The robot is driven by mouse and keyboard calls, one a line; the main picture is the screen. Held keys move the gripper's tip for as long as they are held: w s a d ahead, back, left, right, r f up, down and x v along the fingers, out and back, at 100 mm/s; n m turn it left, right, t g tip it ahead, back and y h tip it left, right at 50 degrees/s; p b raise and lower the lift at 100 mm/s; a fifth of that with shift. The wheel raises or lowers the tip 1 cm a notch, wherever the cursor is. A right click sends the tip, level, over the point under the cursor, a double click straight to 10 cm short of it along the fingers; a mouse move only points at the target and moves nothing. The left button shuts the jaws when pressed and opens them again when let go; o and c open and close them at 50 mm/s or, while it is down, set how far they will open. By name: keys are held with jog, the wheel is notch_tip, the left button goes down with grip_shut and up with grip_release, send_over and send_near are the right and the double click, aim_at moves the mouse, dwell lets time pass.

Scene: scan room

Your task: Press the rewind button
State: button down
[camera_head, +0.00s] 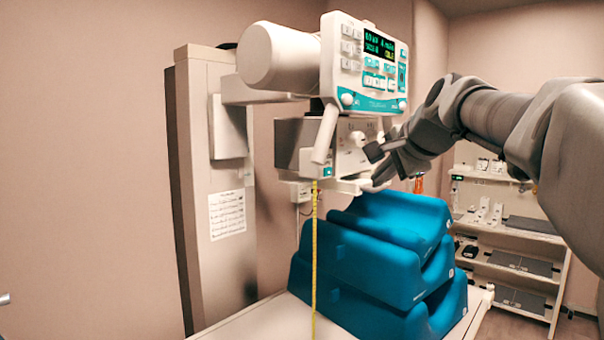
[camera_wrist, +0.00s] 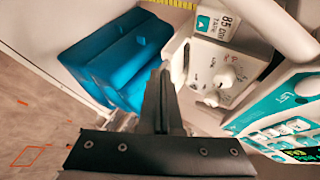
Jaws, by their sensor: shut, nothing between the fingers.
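The control panel (camera_head: 366,62) is a white and teal unit with a lit display and several small buttons, at the top of the machine in the head view. No button label is readable enough to tell which one is rewind. The panel also shows, turned, at the right edge of the wrist view (camera_wrist: 283,112). My gripper (camera_head: 374,153) is below the panel, in front of the lower white housing. In the wrist view its dark fingers (camera_wrist: 161,88) are closed together and empty. They point past the panel, towards the gap between the blue cushions and the housing.
The lower housing (camera_wrist: 222,72) with white knobs is just beyond my fingers. Blue cushions (camera_head: 380,262) are stacked on the table below. A yellow measuring tape (camera_head: 314,262) hangs at their left. A grey column (camera_head: 212,185) stands left, and shelves (camera_head: 510,262) stand right.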

aim_at(328, 171)
jog(key=shift+w+a+p, duration=2.6)
jog(key=shift+w+a, duration=0.55)
jog(key=shift+a, duration=0.1)
jog(key=shift+w+a+p, duration=0.2)
jog(key=shift+w+p, duration=0.05)
jog(key=shift+p, duration=0.1)
